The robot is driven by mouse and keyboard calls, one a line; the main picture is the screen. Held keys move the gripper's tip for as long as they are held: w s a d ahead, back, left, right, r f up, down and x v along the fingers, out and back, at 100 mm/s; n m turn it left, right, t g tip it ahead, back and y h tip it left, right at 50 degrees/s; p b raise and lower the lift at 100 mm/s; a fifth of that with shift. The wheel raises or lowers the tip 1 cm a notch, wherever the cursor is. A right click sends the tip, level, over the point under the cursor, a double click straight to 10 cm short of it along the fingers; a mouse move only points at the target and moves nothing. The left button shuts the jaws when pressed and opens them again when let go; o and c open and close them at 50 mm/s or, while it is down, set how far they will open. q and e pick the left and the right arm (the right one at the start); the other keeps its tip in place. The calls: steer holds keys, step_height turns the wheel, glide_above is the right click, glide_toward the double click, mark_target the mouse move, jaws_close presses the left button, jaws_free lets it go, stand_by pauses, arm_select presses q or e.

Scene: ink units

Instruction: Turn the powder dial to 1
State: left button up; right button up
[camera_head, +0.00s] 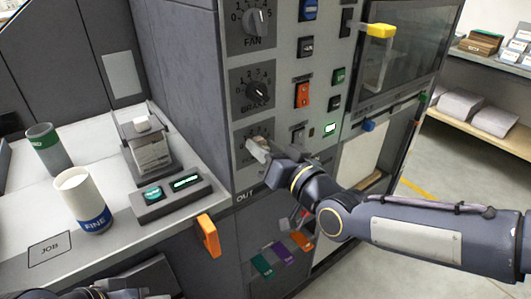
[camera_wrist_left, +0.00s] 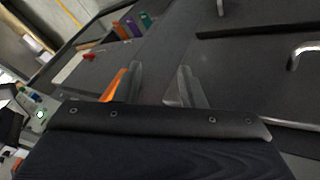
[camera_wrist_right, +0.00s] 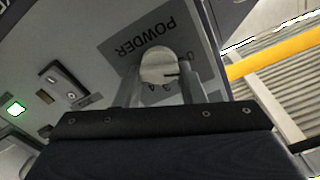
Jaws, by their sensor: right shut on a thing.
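The powder dial (camera_wrist_right: 159,66) is a pale knob on a grey plate marked POWDER, with a number scale partly hidden. It shows between the fingers of my right gripper (camera_wrist_right: 160,88), which is shut on it. In the head view the right gripper (camera_head: 262,152) covers most of the dial's plate (camera_head: 243,132), the lowest of three dials. I cannot read which number the dial points to. My left gripper (camera_wrist_left: 156,85) has its fingers apart with nothing between them, low by the cabinet front.
An orange handle (camera_head: 208,236), a FINE cup (camera_head: 82,202) and a scale (camera_head: 170,194) are at left on the counter side. Switches and a lit green button (camera_head: 330,128) lie right of the dials.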

steer(key=m+b, duration=0.3)
steer(key=m, duration=0.1)
steer(key=shift+f, duration=0.15)
stand_by(0.5)
steer(key=o, duration=1)
steer(key=shift+d, duration=0.1)
steer(key=shift+p+v, duration=0.55)
steer(key=shift+v, duration=3.3)
